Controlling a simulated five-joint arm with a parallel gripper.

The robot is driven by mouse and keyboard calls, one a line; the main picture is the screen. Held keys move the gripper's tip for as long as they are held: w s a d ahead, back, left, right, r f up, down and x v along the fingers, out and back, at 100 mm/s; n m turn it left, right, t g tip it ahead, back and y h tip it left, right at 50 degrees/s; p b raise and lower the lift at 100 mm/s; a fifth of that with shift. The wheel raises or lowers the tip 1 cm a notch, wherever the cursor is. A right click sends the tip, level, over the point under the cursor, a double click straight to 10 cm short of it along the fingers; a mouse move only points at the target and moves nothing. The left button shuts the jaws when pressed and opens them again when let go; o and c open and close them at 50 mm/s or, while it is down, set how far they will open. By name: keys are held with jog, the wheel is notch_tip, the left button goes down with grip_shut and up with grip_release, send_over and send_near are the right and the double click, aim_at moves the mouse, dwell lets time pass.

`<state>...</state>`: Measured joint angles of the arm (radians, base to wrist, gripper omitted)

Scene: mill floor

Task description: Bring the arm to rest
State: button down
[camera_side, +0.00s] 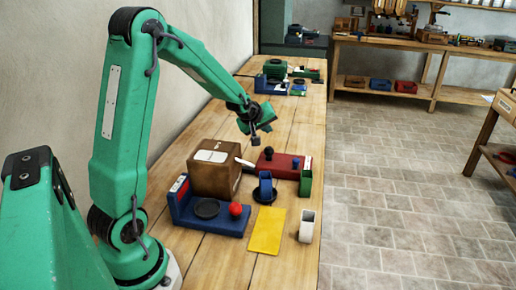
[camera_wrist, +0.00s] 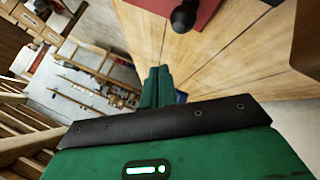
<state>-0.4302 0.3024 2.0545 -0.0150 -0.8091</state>
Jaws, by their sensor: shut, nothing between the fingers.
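My green arm reaches out over the wooden bench (camera_side: 265,268) and bends down at the elbow. My gripper (camera_side: 254,141) hangs above the bench, behind the brown box and above the far side of the red block, touching neither as far as I can see. In the wrist view the two green fingers (camera_wrist: 157,88) lie together, shut with nothing between them.

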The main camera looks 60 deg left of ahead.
jog(key=s+d+r+m+g+h, duration=0.1)
jog(key=s+d+r+m+h, duration=0.1)
jog(key=s+d+r+m, duration=0.5)
jog(key=s+d+r+m+g+h, duration=0.1)
jog(key=s+d+r+m, duration=0.25)
jog(key=s+d, duration=0.7)
jog(key=s+d+m, duration=0.3)
jog(key=s+d, duration=0.1)
jog(key=s, duration=0.4)
jog(key=shift+s+d+m+g+h, duration=0.3)
jog(key=shift+d+m+g+h, duration=0.05)
jog(key=shift+d+g+h, duration=0.05)
